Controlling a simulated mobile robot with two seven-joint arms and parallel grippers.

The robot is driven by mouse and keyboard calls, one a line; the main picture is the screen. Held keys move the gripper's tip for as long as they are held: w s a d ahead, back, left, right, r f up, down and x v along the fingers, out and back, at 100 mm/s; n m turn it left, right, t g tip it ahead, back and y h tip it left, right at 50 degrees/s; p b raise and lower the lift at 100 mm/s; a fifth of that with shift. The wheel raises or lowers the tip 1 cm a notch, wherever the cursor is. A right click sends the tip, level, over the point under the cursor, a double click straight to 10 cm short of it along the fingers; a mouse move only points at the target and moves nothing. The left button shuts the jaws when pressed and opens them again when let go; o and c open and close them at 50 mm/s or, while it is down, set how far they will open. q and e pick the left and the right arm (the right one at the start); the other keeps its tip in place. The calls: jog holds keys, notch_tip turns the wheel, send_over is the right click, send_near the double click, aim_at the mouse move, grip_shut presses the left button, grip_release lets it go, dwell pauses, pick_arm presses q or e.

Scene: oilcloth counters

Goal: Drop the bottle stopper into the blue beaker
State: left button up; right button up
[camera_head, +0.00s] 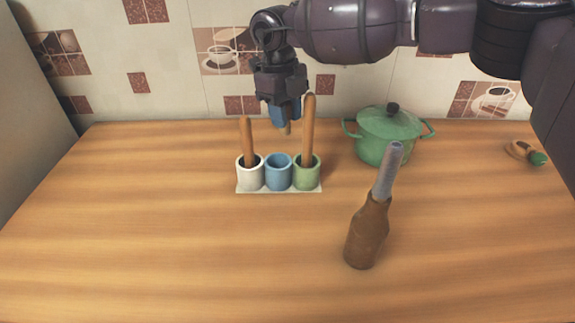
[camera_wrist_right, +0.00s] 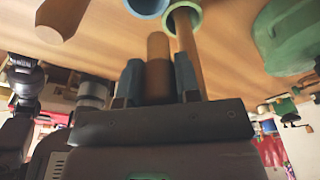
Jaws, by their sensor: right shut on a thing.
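My right gripper (camera_head: 286,122) hangs above the blue beaker (camera_head: 279,174), shut on a brown wooden piece that I take to be the bottle stopper (camera_head: 288,129). Only its short lower tip shows below the blue fingers in the head view. In the right wrist view the stopper (camera_wrist_right: 158,68) is a plain brown cylinder between the two fingers (camera_wrist_right: 158,78). The blue beaker stands in the middle of a row of three, and no stick shows in it. Its rim also appears in the right wrist view (camera_wrist_right: 147,6).
A white beaker (camera_head: 249,177) and a green beaker (camera_head: 307,177) flank the blue one; each holds a tall wooden stick. A green lidded pot (camera_head: 384,140) stands behind right. A brown bottle (camera_head: 368,232) with a grey neck stands in front right. The left counter is clear.

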aim_at(286, 133)
pick_arm(q)
jog(key=shift+d, duration=0.1)
pick_arm(e)
jog(key=shift+d, duration=0.1)
jog(key=shift+f+b, duration=0.4)
jog(key=shift+f, duration=0.5)
pick_arm(q)
jog(key=shift+w+f+b, duration=0.3)
jog(key=shift+f+b, duration=0.5)
jog(key=shift+b, duration=0.05)
pick_arm(e)
notch_tip(286, 133, down, 4)
jog(key=shift+f, duration=0.1)
pick_arm(q)
jog(key=shift+w+d+r, duration=0.1)
jog(key=shift+r, duration=0.05)
pick_arm(e)
jog(key=o, duration=0.9)
pick_arm(q)
jog(key=shift+f, duration=0.2)
pick_arm(e)
jog(key=shift+o, duration=0.3)
